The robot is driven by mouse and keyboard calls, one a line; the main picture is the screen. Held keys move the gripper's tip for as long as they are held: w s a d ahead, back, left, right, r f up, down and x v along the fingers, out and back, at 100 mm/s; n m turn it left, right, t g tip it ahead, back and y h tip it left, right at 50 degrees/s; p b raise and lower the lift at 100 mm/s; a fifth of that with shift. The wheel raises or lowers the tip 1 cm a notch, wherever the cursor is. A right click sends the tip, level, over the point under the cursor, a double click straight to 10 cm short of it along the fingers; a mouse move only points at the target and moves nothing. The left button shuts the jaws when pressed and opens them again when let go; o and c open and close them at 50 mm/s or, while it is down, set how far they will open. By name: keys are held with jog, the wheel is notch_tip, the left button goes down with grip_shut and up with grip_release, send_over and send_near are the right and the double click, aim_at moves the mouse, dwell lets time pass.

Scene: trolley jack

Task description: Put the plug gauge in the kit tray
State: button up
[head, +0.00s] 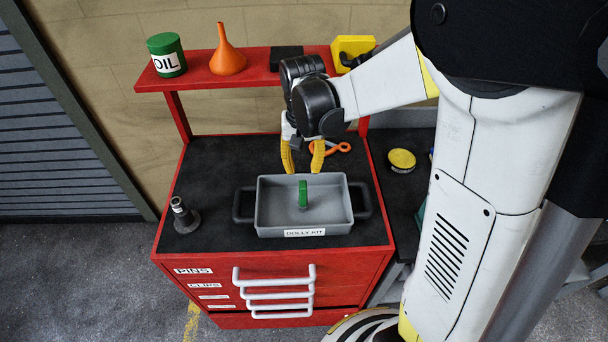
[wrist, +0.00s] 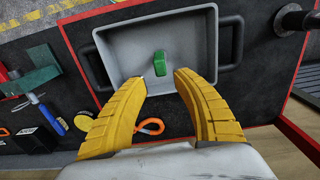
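The plug gauge (head: 303,190), with a green handle, is inside the grey kit tray (head: 262,228), near its middle. It looks upright in the head view; its lower end is hard to make out. Its green part also shows in the wrist view (wrist: 146,66), beyond my fingertips. The tray has dark side handles and a "DOLLY KIT" label on its front. My gripper (head: 301,172) is open, with yellow fingers spread apart and nothing between them. It is over the tray's back edge, apart from the gauge. The wrist view (wrist: 160,76) shows the empty gap.
A dark stepped cylinder on a flange (head: 184,216) stands left of the tray on the red cart. Orange-handled tool (head: 330,148) lies behind the tray. The shelf above holds an oil can (head: 167,56) and orange funnel (head: 227,54). A yellow round item (head: 402,160) is at right.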

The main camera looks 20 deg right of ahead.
jog(key=s+r+n+t, duration=0.3)
jog(key=s+r+t, duration=0.4)
jog(key=s+r, duration=0.4)
jog(key=s, duration=0.2)
jog(key=shift+s+a+r+n, duration=0.15)
jog(key=shift+s+r+n, duration=0.15)
jog(key=shift+s+r, duration=0.05)
